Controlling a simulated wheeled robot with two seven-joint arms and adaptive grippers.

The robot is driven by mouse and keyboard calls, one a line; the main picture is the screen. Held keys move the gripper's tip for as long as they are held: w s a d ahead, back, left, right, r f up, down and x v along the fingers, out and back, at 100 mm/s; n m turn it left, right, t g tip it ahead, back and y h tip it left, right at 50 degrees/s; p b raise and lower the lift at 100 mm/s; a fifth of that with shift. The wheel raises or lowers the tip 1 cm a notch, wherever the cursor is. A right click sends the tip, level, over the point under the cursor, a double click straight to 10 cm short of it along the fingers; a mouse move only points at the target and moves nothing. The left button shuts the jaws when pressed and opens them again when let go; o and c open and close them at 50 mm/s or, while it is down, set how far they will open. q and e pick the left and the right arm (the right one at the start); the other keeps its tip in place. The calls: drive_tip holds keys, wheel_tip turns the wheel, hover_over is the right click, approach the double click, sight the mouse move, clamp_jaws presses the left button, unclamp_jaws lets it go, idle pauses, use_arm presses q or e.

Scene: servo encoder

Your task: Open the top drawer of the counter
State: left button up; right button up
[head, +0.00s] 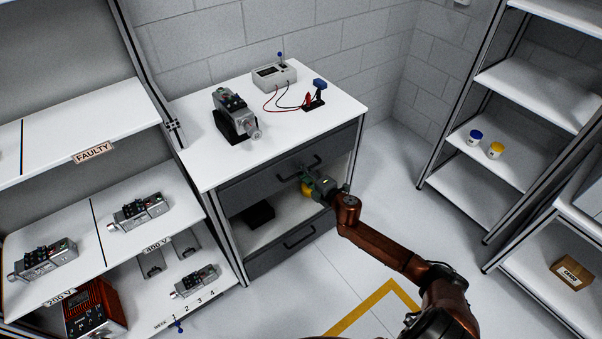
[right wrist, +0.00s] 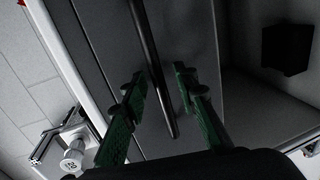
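The counter (head: 205,172) has a white top and dark grey drawer fronts. Its top drawer (head: 247,188) looks shut, flush below the worktop. The black bar handle (head: 297,172) is on the drawer front; it also shows as a dark bar in the right wrist view (right wrist: 148,50). My left gripper is not in view.
On the counter are a servo unit (head: 231,115), a meter (head: 274,77) and a blue-topped stand (head: 317,93). Below the top drawer is an open bay with a black box (head: 258,215), then a lower drawer (head: 272,259). Shelves stand left and right; the floor (head: 375,195) between is clear.

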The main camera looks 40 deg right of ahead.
drive_tip(key=shift+w, duration=0.25)
clamp_jaws()
idle(0.6)
